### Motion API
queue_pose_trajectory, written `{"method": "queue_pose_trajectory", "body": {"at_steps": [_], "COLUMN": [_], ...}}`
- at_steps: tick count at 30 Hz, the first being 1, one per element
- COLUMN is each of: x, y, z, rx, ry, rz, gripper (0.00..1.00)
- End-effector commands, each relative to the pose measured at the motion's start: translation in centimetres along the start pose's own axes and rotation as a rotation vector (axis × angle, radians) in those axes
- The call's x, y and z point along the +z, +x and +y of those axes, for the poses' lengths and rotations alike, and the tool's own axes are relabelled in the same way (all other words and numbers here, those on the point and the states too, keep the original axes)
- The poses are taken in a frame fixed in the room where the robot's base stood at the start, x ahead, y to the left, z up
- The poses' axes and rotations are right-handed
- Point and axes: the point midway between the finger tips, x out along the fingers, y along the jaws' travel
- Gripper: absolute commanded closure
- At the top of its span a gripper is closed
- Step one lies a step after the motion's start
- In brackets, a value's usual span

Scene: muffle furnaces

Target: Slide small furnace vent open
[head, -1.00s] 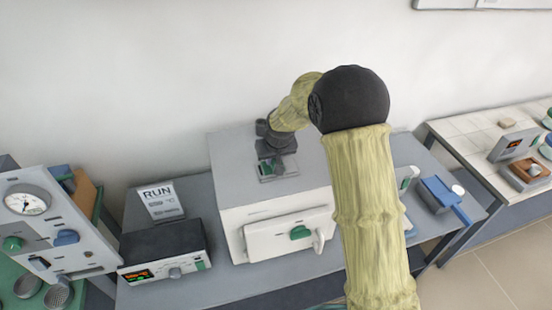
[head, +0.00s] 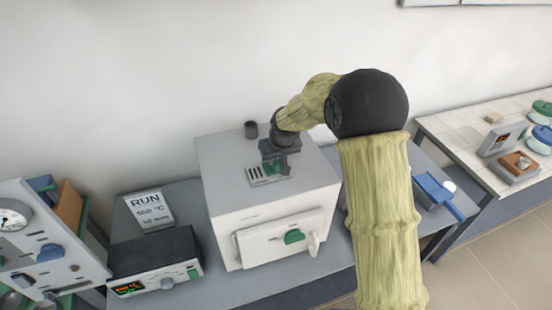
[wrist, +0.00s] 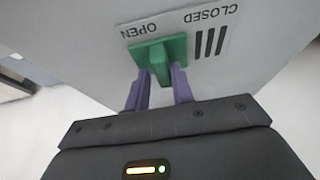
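The small furnace (head: 225,218) is a white box on the bench with a grey top. Its vent plate (wrist: 215,15) lies on that top and reads OPEN and CLOSED. The green vent slider (wrist: 160,52) sits at the OPEN end; it also shows in the head view (head: 272,168). Dark vent slots (wrist: 210,43) lie uncovered at the CLOSED side. My gripper (wrist: 161,75) has its purple fingers on either side of the slider's raised part, seemingly shut on it. In the head view my gripper (head: 284,160) is over the vent, its fingertips hard to make out.
A dark stub pipe (head: 251,129) stands on the furnace top behind the vent. The furnace door (head: 270,243) with a green knob is closed. A controller box (head: 155,262) and a RUN card (head: 150,208) are on the left. A blue tool (head: 438,193) lies at right.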

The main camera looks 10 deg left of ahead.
Motion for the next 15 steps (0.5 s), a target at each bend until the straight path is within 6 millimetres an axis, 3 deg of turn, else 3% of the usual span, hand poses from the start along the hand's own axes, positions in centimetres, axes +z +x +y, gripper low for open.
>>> {"method": "queue_pose_trajectory", "body": {"at_steps": [2,15], "x": [-0.03,0.01], "y": [-0.04,-0.71], "z": [0.11,-0.06], "rx": [0.001,-0.001], "ry": [0.001,0.001], "rz": [0.001,0.001], "gripper": [0.62,0.62]}}
